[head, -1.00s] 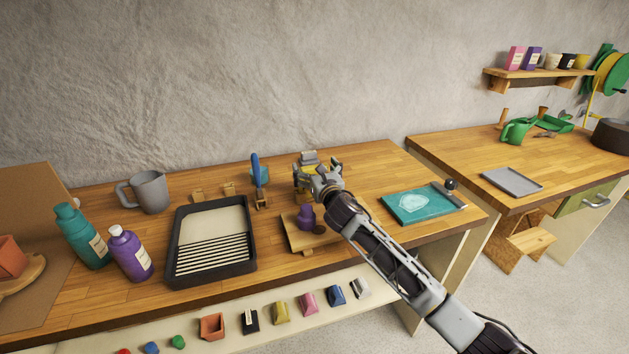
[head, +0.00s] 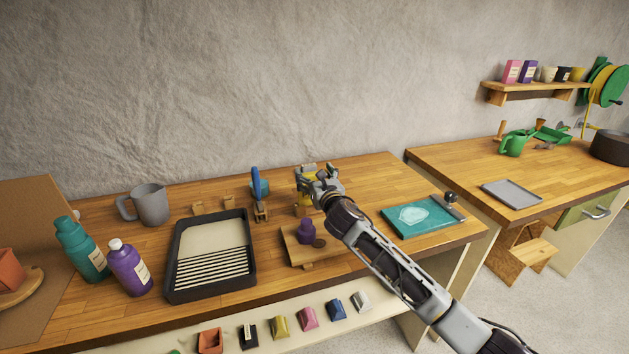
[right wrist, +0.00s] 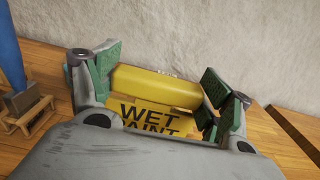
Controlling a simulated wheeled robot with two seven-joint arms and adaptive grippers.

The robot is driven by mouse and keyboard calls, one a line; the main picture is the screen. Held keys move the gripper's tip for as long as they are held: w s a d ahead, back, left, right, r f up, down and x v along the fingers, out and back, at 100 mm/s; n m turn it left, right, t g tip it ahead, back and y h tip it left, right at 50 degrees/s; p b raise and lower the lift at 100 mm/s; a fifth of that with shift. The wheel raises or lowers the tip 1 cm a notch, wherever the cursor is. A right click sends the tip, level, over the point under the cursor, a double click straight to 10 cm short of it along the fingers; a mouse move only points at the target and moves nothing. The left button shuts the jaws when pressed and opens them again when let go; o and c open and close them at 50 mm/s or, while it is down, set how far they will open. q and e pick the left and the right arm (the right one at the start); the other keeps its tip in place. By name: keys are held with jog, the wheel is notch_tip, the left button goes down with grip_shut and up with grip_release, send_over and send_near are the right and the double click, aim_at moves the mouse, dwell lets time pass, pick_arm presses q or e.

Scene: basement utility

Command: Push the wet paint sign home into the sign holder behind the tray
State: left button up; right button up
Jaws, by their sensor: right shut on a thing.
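The yellow wet paint sign (right wrist: 150,118) shows in the right wrist view between my fingers, its thick yellow top edge toward the wall and black letters below. My right gripper (right wrist: 160,92) is shut on it, a green-padded finger at each side. In the head view my right gripper (head: 312,180) is over the back of the bench, covering most of the sign (head: 307,170). A small wooden piece (head: 300,210) shows just under the gripper; I cannot tell if it is the sign holder or whether the sign is seated. The black tray (head: 174,270) lies to the left. My left gripper is not in view.
A blue-handled tool (head: 256,184) stands in a wooden stand left of the gripper. A purple pot (head: 306,231) sits on a wooden board in front.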

notch_tip(320, 180, up, 7)
jog(key=shift+f+p, duration=0.15)
jog(key=shift+p, duration=0.35)
jog(key=shift+r, duration=0.35)
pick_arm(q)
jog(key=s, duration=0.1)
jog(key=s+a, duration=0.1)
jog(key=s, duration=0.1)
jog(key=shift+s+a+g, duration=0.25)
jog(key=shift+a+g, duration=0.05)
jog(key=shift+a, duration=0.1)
pick_arm(e)
jog(key=shift+r, duration=0.15)
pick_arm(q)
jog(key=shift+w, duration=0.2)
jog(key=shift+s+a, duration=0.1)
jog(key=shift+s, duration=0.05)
